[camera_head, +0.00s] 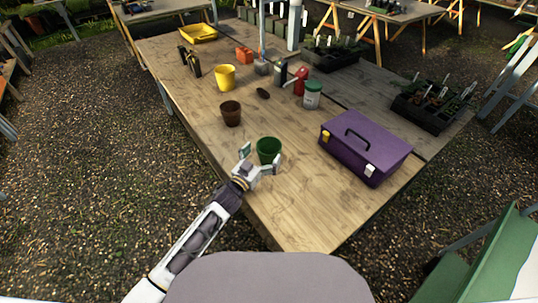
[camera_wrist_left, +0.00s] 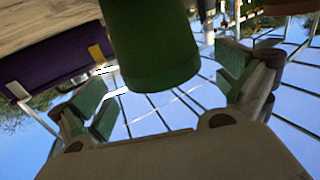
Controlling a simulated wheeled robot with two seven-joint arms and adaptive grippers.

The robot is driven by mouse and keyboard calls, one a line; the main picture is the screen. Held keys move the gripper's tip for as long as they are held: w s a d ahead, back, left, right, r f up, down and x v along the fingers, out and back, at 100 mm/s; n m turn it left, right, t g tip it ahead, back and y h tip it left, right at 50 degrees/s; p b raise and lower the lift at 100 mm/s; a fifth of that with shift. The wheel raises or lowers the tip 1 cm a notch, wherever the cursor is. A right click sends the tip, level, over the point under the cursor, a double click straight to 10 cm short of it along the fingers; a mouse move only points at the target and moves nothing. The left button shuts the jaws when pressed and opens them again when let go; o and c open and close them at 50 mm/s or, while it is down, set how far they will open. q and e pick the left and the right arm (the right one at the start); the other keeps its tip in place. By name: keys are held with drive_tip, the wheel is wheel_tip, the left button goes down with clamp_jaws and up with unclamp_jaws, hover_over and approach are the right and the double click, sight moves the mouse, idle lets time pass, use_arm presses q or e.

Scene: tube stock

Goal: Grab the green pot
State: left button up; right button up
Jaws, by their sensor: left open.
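The green pot (camera_head: 269,150) stands upright on the wooden table near its front left edge. My left gripper (camera_head: 260,158) is open at the near side of the pot, with one finger to each side of it. In the left wrist view, the green pot (camera_wrist_left: 150,50) fills the top middle, between and beyond the open fingers of my left gripper (camera_wrist_left: 165,95). I see no contact between fingers and pot. My right gripper is not in view.
A purple toolbox (camera_head: 365,146) stands right of the green pot. A brown pot (camera_head: 231,113) and a yellow pot (camera_head: 225,77) stand behind it. The wooden table (camera_head: 300,212) is bare in front.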

sight(275, 138)
use_arm(q)
drive_tip(key=shift+x, duration=1.55)
drive_tip(key=shift+w+d, duration=0.3)
drive_tip(key=shift+w, duration=0.2)
drive_tip(key=shift+w+d, duration=0.1)
drive_tip(key=shift+w, duration=0.05)
drive_tip(key=c, duration=0.9)
drive_tip(key=shift+r, duration=0.5)
wheel_tip(275, 138, up, 9)
drive_tip(key=p, duration=0.1)
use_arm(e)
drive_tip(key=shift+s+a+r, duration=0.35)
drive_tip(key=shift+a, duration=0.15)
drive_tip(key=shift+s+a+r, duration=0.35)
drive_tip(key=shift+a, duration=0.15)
